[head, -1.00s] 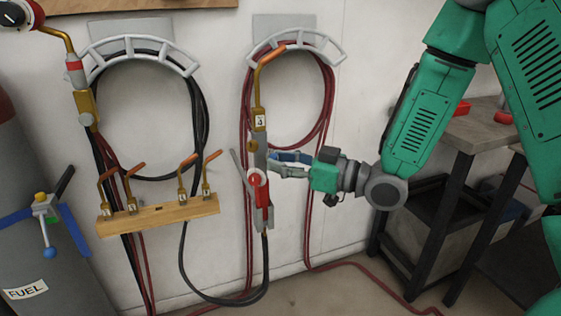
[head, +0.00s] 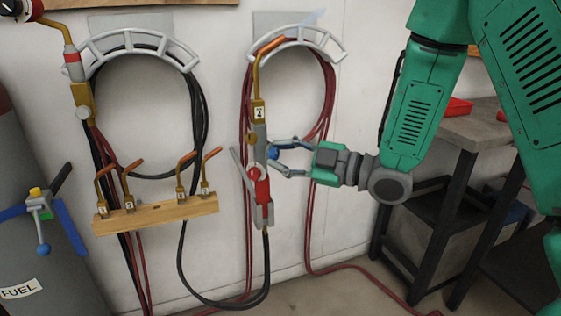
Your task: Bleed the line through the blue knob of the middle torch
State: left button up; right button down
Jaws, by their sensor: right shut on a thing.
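The torch (head: 260,115) hangs upright on the wall in the middle of the head view, with a brass neck, orange tip (head: 272,44), a small numbered tag and a red lower part (head: 262,190). Its blue knob (head: 272,154) sticks out on the right side. My right gripper (head: 279,158) reaches in from the right and is shut on the blue knob, one finger above and one below. A faint pale blue streak (head: 314,19) shows beyond the tip. My left gripper is not in view.
Another torch (head: 82,95) hangs at the left. A wooden rack (head: 155,214) holds several brass tips. Hoses loop over grey wall hangers (head: 140,41). A grey FUEL cylinder (head: 20,260) stands at far left, a workbench (head: 470,130) at right. A red hose crosses the floor.

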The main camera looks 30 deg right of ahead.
jog(key=n+b, duration=0.1)
jog(key=n, duration=0.1)
jog(key=n+b, duration=0.3)
jog(key=shift+s+f+n, duration=0.1)
jog(key=shift+f+n, duration=0.2)
jog(key=n+b, duration=0.5)
jog(key=shift+a+n, duration=0.15)
jog(key=shift+n, duration=0.25)
jog(key=c, duration=1.3)
grip_release()
jog(key=shift+f, duration=0.1)
jog(key=shift+s+d+r, duration=0.2)
jog(key=shift+s+d, duration=0.05)
jog(key=shift+d, duration=0.1)
jog(key=v, duration=1.1)
jog(key=shift+s+d+f, duration=0.1)
jog(key=shift+f, duration=0.05)
